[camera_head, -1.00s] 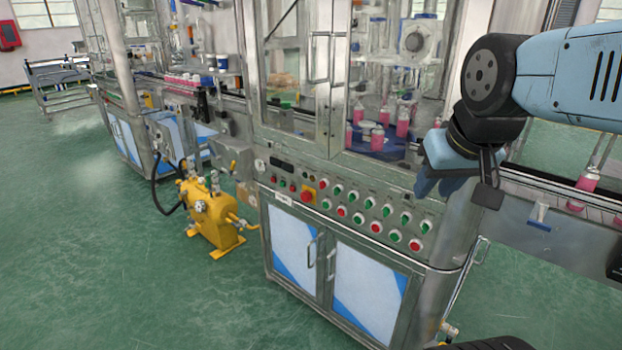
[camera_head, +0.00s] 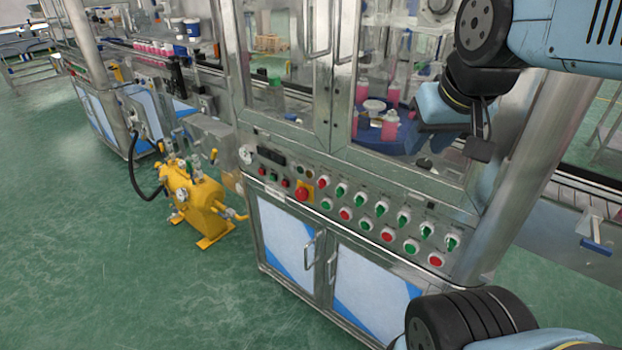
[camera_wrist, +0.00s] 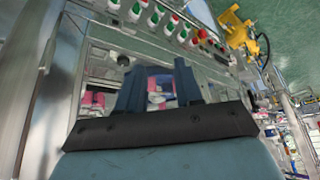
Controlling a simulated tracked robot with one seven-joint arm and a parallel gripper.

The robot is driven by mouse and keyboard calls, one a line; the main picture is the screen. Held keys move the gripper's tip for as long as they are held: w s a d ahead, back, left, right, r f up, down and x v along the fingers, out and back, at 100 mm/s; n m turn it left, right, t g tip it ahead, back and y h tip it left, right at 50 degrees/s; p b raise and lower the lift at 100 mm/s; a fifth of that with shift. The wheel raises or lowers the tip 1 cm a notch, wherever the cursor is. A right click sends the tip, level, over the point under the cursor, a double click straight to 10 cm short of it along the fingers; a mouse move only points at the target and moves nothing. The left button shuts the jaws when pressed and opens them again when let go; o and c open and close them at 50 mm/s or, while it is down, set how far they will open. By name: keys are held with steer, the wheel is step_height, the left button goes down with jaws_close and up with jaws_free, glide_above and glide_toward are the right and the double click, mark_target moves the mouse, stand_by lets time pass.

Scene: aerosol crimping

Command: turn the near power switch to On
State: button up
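The control panel (camera_head: 330,200) of the near machine is a sloped steel strip with several green and red knobs and buttons. Green rotary knobs run along its upper row, up to the rightmost knob (camera_head: 452,242). The labels are too small to read, so I cannot tell which one is the power switch. My gripper (camera_head: 432,125) is above the panel's right part, in front of the glass, touching no knob. In the wrist view my gripper (camera_wrist: 158,88) shows two blue fingers apart with nothing between them. The knobs (camera_wrist: 155,18) show beyond the fingers there.
A red emergency button on a yellow plate (camera_head: 304,191) sits left of the green knobs. Steel posts frame the glass enclosure, with pink bottles (camera_head: 390,125) inside. A yellow pump unit (camera_head: 195,200) stands on the floor at left. Cabinet doors (camera_head: 290,240) are below the panel.

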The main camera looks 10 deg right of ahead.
steer(key=n+t+h, duration=0.7)
steer(key=n+h, duration=0.6)
steer(key=n, duration=2)
glide_toward(321, 184)
steer(key=x, duration=0.8)
steer(key=shift+w+a, duration=0.2)
steer(key=shift+a, duration=0.05)
steer(key=shift+c, duration=0.2)
jaws_close()
